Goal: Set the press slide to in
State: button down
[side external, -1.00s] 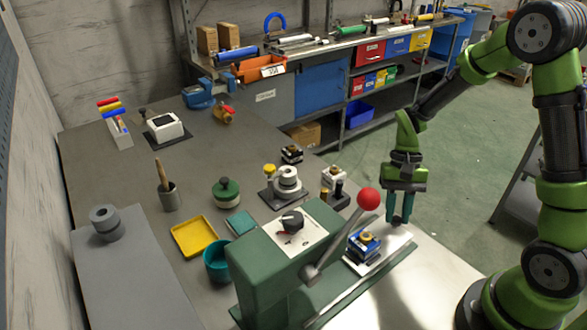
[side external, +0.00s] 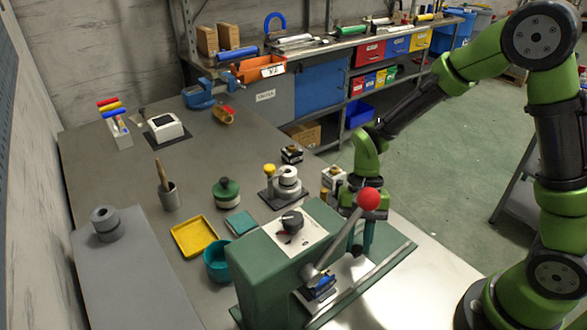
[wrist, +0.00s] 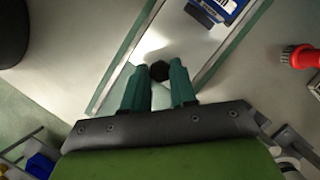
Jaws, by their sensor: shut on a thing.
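The green press (side external: 258,272) stands at the front of the bench, its lever with a red ball (side external: 369,198) slanting up to the right. The pale press slide (side external: 347,276) lies in a green-edged track and carries a blue block (side external: 319,288), now beside the press body and partly behind the lever. My gripper (side external: 362,249) is over the slide's outer end, partly hidden by the lever and ball. In the wrist view its two teal fingers close around a dark knob (wrist: 160,70) on the slide. The blue block also shows there (wrist: 216,10).
A black dial (side external: 292,221) sits on top of the press. A teal cup (side external: 217,262) and yellow tray (side external: 194,237) stand left of it. A grey stacked fixture (side external: 286,184) stands behind. The track's right end is clear.

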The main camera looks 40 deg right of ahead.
jog(key=shift+a, duration=0.35)
jog(key=c, duration=0.9)
grip_release()
jog(key=shift+d, duration=0.1)
jog(key=v, duration=1.7)
jog(key=shift+f, duration=0.1)
